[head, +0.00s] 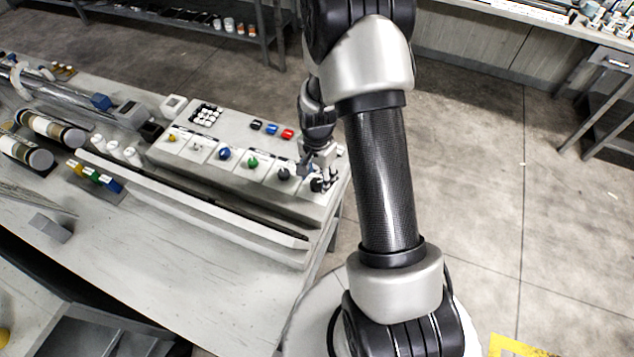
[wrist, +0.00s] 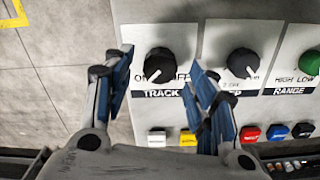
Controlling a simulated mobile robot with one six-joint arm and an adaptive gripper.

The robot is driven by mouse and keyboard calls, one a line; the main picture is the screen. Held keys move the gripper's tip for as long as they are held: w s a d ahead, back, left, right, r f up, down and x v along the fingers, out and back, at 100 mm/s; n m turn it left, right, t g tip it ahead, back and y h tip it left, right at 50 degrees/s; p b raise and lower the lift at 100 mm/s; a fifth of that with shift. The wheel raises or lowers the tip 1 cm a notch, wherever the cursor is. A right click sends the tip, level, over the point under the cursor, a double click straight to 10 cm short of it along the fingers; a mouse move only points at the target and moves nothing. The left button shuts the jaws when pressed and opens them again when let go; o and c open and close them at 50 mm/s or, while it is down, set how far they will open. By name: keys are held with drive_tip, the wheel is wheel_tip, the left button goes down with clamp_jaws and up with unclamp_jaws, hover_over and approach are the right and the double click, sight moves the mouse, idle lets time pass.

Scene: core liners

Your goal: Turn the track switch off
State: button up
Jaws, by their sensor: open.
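The track switch is a round black knob (wrist: 159,66) with a white pointer line, above a "TRACK" label. The pointer slants to the lower left, toward the "ON" print; "OFF" is printed to its right, partly hidden. In the wrist view my gripper (wrist: 160,64) is open, with one blue-and-black finger on each side of the knob. Whether the fingers touch it I cannot tell. In the head view my gripper (head: 320,168) is over the right end of the switch panel (head: 230,178), partly covering the black knob there.
A second black knob (wrist: 242,63) sits just right of the right finger, with a "RANGE" knob (wrist: 311,62) beyond. Coloured buttons, including a red one (wrist: 250,134), lie below. A long pale rail (head: 190,205) runs along the panel. Open floor (head: 500,210) lies to the right.

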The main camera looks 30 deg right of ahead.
sight(317, 185)
drive_tip(key=shift+f, duration=1.25)
drive_tip(key=shift+c, duration=0.3)
drive_tip(key=c, duration=1)
